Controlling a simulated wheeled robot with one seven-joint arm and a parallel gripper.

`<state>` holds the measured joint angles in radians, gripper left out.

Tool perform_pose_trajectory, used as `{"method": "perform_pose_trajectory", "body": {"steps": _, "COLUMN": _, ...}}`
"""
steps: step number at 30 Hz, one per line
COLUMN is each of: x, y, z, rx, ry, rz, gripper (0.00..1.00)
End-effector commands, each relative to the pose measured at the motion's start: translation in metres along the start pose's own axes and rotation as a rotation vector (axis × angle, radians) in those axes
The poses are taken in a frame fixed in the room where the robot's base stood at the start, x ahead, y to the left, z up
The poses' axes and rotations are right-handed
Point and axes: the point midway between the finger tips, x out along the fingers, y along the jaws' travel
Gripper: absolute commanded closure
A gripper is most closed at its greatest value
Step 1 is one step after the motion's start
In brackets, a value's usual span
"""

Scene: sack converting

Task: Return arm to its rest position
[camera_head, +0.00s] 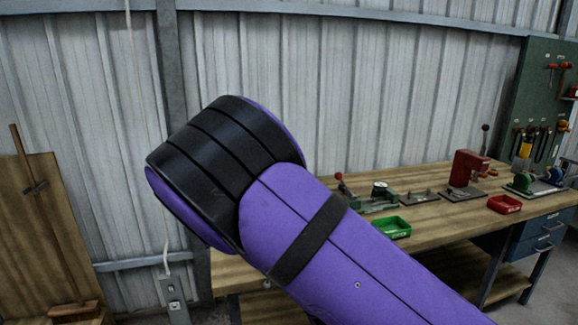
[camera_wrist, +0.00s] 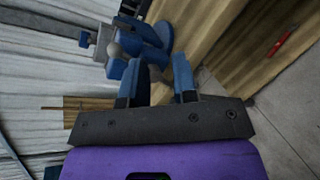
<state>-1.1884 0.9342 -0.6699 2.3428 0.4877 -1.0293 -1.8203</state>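My gripper (camera_wrist: 159,68) shows in the wrist view with its two blue-tipped fingers apart. I see nothing held between them. In the head view my purple arm with its black joint band crosses the middle and lower right of the picture. The gripper itself is out of sight there.
A wooden workbench (camera_head: 455,218) along the corrugated wall (camera_head: 400,90) bears a green tray (camera_head: 391,228), a red tray (camera_head: 504,204) and a red press (camera_head: 467,168). A wooden panel (camera_head: 45,230) stands left. In the wrist view, a blue device (camera_wrist: 160,36) shows beyond the fingers.

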Motion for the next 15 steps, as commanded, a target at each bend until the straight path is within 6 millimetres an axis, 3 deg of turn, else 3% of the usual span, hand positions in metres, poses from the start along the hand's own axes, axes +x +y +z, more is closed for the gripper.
{"method": "perform_pose_trajectory", "body": {"steps": 8, "x": -0.007, "y": -0.004, "z": 0.049, "rx": 0.47, "ry": 0.051, "rz": -0.246, "gripper": 0.73}}
{"method": "perform_pose_trajectory", "body": {"steps": 15, "x": -0.028, "y": 0.003, "z": 0.09, "rx": 0.836, "ry": 0.081, "rz": -0.417, "gripper": 0.73}}
